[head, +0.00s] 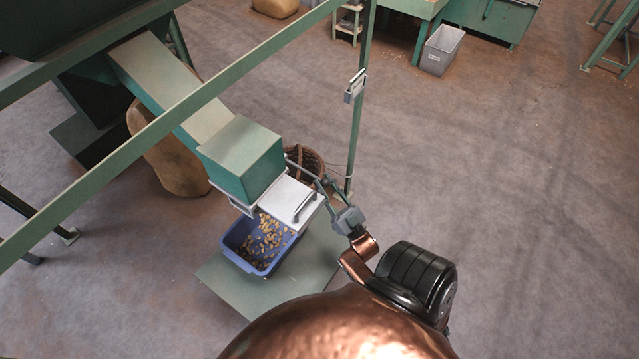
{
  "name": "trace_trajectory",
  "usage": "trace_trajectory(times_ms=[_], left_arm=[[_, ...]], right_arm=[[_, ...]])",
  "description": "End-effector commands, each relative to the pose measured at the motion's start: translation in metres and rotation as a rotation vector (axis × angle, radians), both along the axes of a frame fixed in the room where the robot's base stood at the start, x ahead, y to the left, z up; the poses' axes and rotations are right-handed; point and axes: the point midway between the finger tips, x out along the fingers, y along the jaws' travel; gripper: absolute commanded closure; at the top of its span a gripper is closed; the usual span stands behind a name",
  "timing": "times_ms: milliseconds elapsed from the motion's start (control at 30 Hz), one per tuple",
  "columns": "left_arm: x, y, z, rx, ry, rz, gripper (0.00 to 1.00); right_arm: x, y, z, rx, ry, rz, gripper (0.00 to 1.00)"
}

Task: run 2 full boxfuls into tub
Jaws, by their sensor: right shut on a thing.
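A blue tub (228,247) stands under the chute outlet with a layer of tan nuts (268,233) inside; part of its floor shows. Above it is the green box (241,160) at the foot of the sloping chute (172,88). A pale metal slide plate (284,197) with a bar handle sticks out from the box's lower right side, over part of the tub. My right gripper (328,188) is at the right of the plate, shut on a thin grey rod (301,166) that runs from behind the box. The exact contact is small and hard to see. My left gripper is out of view.
The tub rests on a green base plate (235,290). A green post (360,110) and a long green rail (185,115) frame the hopper. A wicker basket (311,160) and a sack (165,160) stand behind.

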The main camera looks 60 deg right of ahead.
Motion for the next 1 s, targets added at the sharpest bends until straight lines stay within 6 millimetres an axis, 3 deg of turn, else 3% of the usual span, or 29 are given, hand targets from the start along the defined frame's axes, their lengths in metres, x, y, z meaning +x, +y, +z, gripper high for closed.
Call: trace_trajectory(times_ms=[233, 267, 500, 800, 1000], left_arm=[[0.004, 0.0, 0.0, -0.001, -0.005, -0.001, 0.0], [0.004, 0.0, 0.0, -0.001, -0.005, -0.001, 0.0], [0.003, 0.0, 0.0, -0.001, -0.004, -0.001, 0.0], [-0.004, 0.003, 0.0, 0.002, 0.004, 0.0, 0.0], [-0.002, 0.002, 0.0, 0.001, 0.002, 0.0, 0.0]], right_arm=[[0.002, 0.001, -0.003, 0.003, 0.009, 0.002, 1.0], [0.002, 0.001, -0.003, 0.003, 0.009, 0.002, 0.76], [0.002, 0.001, -0.001, 0.001, 0.005, 0.002, 0.6], [-0.001, 0.001, -0.002, 0.001, 0.003, 0.001, 0.6], [-0.02, 0.006, -0.018, 0.002, 0.007, 0.001, 0.6]])
